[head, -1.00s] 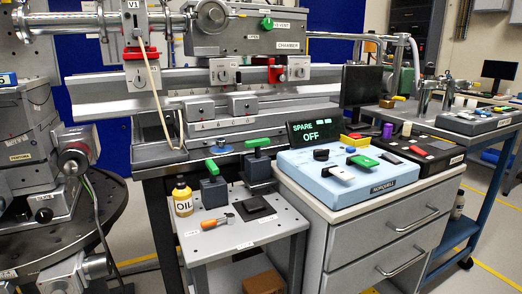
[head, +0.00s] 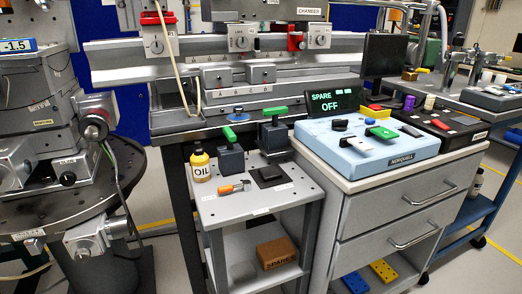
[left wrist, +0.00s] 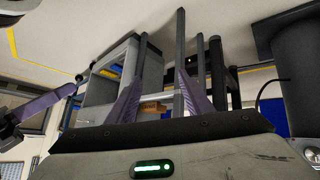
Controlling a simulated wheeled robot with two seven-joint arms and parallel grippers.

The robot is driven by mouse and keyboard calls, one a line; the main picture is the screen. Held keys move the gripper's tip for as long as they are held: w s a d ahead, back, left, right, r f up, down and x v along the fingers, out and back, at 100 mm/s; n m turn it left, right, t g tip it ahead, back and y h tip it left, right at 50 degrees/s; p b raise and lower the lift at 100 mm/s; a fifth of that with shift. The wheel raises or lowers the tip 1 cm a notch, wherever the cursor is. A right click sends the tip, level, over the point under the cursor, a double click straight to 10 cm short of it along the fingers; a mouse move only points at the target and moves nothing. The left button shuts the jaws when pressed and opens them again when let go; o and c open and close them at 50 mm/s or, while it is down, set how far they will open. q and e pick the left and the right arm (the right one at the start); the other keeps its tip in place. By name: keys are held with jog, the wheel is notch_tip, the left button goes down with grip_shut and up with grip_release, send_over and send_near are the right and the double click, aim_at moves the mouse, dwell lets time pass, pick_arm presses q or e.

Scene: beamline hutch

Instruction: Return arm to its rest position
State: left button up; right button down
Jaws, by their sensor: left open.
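My left gripper (left wrist: 160,88) shows in the left wrist view. Its two purple fingers stand apart with nothing between them. Neither of my arms shows in the head view. A grey cart (left wrist: 98,95) and dark posts show beyond the fingers, and I cannot tell how far off they are. A purple part (left wrist: 45,103) shows at the left edge of the left wrist view; I cannot tell what it belongs to.
A small grey table (head: 240,203) holds an oil bottle (head: 200,165), green-handled blocks and an orange-handled tool (head: 234,188). A drawer cabinet (head: 390,210) carries a blue control box (head: 345,155). A round dark platform (head: 120,180) stands at left. Bare floor shows at lower right.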

pick_arm(q)
jog(key=s+a+r+y+p, duration=0.1)
jog(key=a+r+p, duration=0.2)
jog(key=r+p, duration=0.9)
jog(key=p, duration=0.8)
jog(key=shift+s+a+t, duration=0.3)
jog(key=shift+s+a, duration=0.05)
jog(key=shift+s, duration=0.05)
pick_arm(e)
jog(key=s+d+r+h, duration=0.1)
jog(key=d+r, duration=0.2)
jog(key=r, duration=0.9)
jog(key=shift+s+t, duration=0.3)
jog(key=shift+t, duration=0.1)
